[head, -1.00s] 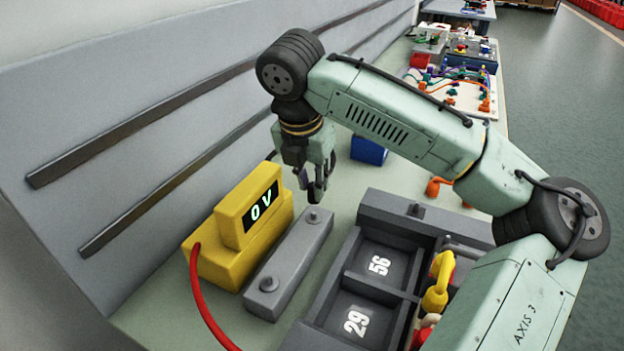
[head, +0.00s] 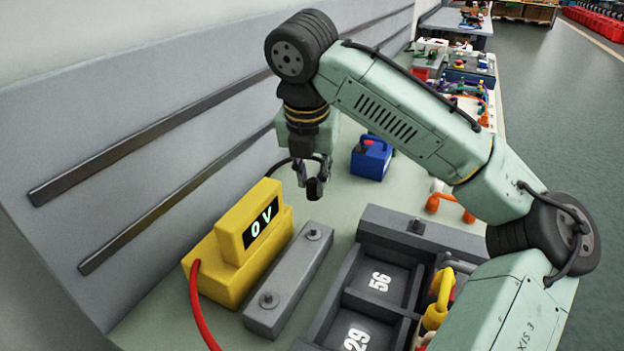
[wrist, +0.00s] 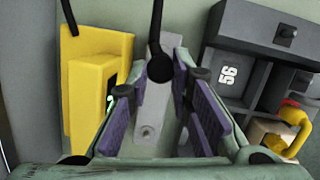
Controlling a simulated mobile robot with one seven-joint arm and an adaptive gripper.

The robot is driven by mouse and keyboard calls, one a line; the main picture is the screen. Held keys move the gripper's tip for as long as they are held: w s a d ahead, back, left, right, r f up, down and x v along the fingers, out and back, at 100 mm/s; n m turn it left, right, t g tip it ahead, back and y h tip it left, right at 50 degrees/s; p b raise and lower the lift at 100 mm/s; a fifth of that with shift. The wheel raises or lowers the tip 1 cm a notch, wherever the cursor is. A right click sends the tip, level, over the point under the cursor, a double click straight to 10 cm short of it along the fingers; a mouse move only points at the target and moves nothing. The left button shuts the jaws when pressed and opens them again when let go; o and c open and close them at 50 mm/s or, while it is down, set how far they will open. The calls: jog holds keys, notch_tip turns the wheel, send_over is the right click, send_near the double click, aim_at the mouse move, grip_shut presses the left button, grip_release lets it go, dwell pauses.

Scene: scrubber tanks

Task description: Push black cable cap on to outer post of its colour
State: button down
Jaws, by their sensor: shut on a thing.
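My gripper (head: 315,187) is shut on the black cable cap (wrist: 160,68), holding it in the air over the far end of the grey bar (head: 288,278). The cap's black cable (wrist: 156,18) runs up out of the wrist view. The bar has a far post (head: 313,234) and a near post (head: 269,300). In the head view the cap shows below the fingers, apart from the far post. In the wrist view one post (wrist: 147,131) shows between the fingers, and the cap covers part of the bar. I see no clear colour marking on either post.
A yellow meter (head: 235,262) reading 0 V stands left of the bar, with a red cable (head: 203,318) at its front. A dark compartment tray (head: 352,278) stands right. A blue box (head: 371,158) sits behind my gripper. The bench between is clear.

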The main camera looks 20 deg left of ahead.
send_over(448, 253)
jog(key=shift+s, duration=0.3)
dwell(0.6)
jog(key=shift+f, duration=0.1)
jog(key=shift+s+b+x, duration=0.25)
jog(key=shift+b+x, duration=0.3)
jog(key=shift+x, duration=0.5)
jog(key=shift+s+b+x, duration=0.25)
jog(key=shift+b+x, duration=0.3)
jog(key=shift+x, duration=0.5)
jog(key=shift+f, duration=0.15)
jog(key=shift+p, duration=0.65)
jog(key=shift+f, duration=0.15)
jog(key=shift+s+b+x, duration=0.2)
jog(key=shift+b+x, duration=0.45)
jog(key=shift+x, duration=0.2)
